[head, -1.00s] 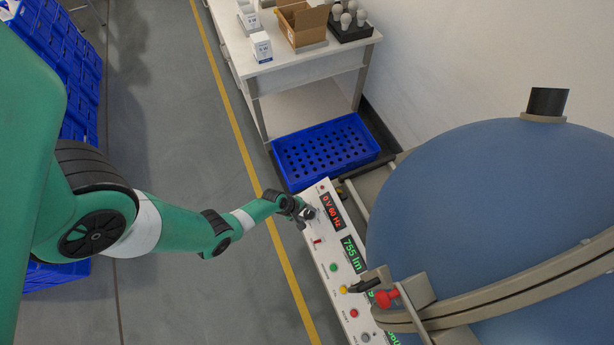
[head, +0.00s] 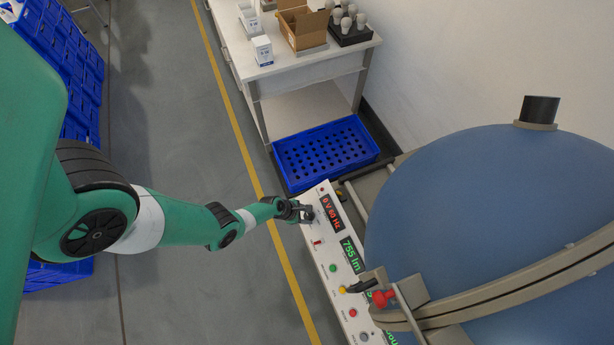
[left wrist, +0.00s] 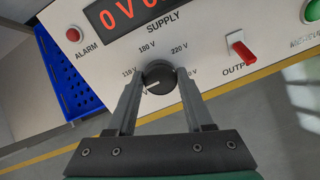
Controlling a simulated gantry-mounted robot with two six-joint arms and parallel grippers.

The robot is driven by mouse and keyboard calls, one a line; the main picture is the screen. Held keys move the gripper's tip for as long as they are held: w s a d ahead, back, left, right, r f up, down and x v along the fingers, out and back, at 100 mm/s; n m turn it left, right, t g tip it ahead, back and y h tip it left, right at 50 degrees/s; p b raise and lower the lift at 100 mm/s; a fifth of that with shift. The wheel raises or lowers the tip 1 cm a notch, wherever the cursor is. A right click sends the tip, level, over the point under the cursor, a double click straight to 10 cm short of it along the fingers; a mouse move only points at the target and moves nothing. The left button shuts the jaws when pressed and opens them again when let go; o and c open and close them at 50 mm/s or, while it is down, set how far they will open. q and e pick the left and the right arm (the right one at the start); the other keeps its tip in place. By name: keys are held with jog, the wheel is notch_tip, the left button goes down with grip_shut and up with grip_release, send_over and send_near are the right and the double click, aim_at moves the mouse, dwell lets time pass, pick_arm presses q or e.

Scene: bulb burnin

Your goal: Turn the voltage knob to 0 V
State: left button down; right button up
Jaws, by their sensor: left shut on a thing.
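The black voltage knob (left wrist: 158,77) is on the white control panel (left wrist: 209,58), under the word SUPPLY. A pale mark on the knob points to the lower left, below the 110 V label. My left gripper (left wrist: 160,80) has one finger on each side of the knob and is shut on it. It also shows in the head view (head: 307,212), at the upper end of the panel, where it hides the knob. The red supply display (head: 331,214) reads 0 V 60 Hz. My right gripper is in neither view.
A red output switch (left wrist: 239,46) is to the right of the knob, and a red alarm lamp (left wrist: 73,34) to the upper left. A blue perforated crate (head: 325,152) lies beyond the panel. A large blue sphere (head: 490,220) stands right of it.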

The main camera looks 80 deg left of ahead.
pick_arm(q)
jog(key=n, duration=0.5)
jog(key=shift+n+p, duration=0.4)
dwell(0.3)
jog(key=shift+c, duration=1.5)
grip_release()
jog(key=shift+r, duration=0.1)
jog(key=p+v, duration=1)
jog(key=v, duration=0.1)
jog(key=shift+s+d, duration=0.2)
jog(key=shift+s, duration=0.1)
